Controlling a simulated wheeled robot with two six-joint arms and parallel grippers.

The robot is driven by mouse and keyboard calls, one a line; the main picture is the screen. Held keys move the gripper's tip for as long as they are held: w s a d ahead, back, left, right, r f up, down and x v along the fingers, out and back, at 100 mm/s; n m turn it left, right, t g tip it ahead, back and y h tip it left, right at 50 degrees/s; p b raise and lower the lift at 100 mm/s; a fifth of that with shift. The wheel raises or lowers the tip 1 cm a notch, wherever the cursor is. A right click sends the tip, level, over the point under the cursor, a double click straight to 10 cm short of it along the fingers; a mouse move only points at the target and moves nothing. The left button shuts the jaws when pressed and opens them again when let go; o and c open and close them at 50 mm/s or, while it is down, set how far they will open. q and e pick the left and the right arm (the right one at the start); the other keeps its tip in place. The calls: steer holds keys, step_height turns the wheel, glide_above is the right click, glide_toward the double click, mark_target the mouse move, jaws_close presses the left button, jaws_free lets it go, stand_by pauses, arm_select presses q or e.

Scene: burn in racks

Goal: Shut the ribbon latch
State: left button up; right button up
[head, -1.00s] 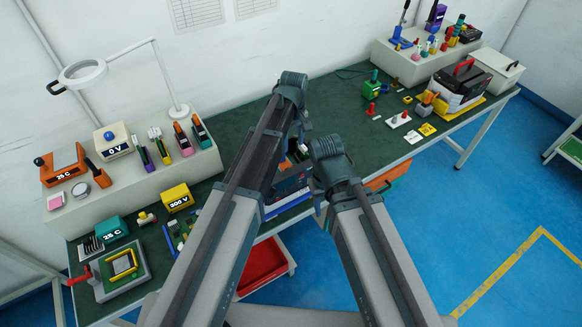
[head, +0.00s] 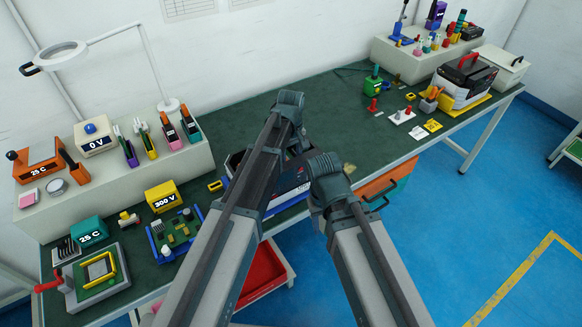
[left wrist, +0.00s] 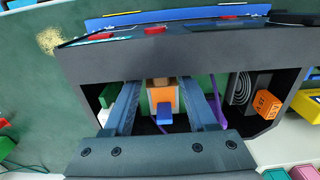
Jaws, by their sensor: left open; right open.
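In the left wrist view my left gripper (left wrist: 162,88) is open. Its two fingers reach into a dark open-fronted case (left wrist: 180,55), one on each side of an orange and white part with a blue tab (left wrist: 163,112). This looks like the ribbon latch; whether it is open or shut I cannot tell. A purple strip (left wrist: 218,100), perhaps the ribbon, lies just right of the right finger. I see no clear contact between fingers and latch. In the head view the case (head: 290,182) is partly hidden behind my arms. My right gripper's fingers are hidden there.
Inside the case are an orange block (left wrist: 266,104) and a grey coil (left wrist: 241,88). A green circuit board in a blue frame (head: 175,234) and a yellow 300 V box (head: 163,197) stand left on the bench. The bench behind my arms is mostly clear.

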arm_select(q)
steer(key=shift+f, duration=0.35)
jaws_close()
